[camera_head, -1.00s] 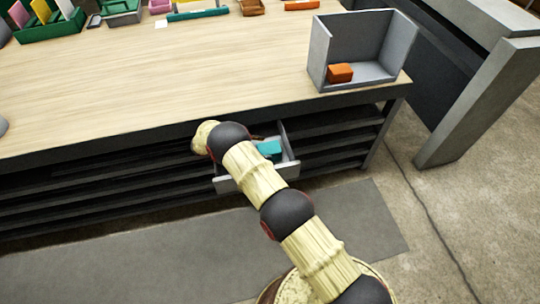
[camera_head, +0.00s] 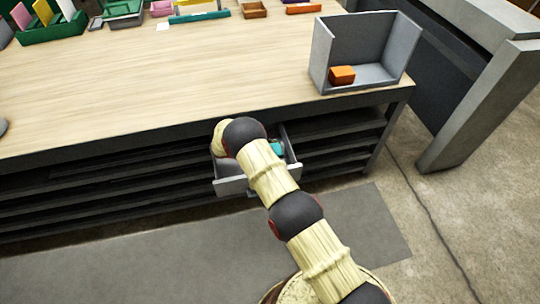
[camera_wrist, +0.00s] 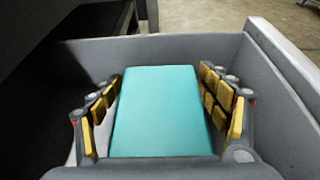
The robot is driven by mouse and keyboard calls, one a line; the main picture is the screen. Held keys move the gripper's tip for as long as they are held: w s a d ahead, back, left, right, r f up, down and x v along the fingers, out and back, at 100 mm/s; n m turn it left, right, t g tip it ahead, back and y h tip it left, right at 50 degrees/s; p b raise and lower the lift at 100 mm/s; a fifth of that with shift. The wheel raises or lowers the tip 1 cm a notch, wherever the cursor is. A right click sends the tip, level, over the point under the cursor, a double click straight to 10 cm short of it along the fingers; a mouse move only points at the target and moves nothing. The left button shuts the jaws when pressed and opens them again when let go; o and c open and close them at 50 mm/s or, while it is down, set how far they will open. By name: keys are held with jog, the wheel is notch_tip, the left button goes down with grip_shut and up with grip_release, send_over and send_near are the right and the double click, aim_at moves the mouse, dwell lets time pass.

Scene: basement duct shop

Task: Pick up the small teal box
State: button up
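The small teal box (camera_wrist: 158,112) lies in an open grey drawer (camera_wrist: 180,48) in the wrist view. It fills the space between the two fingers of my gripper (camera_wrist: 161,90), whose yellow pads stand along its left and right sides. The fingers look spread around the box, with little or no gap; contact is hard to tell. In the head view, a corner of the teal box (camera_head: 277,148) shows beside my arm, inside the drawer (camera_head: 231,187) pulled out under the table. My arm hides the gripper there.
The drawer walls stand close around my fingers. The wooden table (camera_head: 170,80) overhangs above. On it are a grey open bin (camera_head: 362,78) with an orange box (camera_head: 342,75), and several coloured boxes at the back. Dark shelves (camera_head: 110,185) flank the drawer.

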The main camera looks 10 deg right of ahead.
jog(key=shift+c, duration=1.2)
jog(key=shift+s+f, duration=0.1)
jog(key=shift+s, duration=0.05)
jog(key=c, duration=0.9)
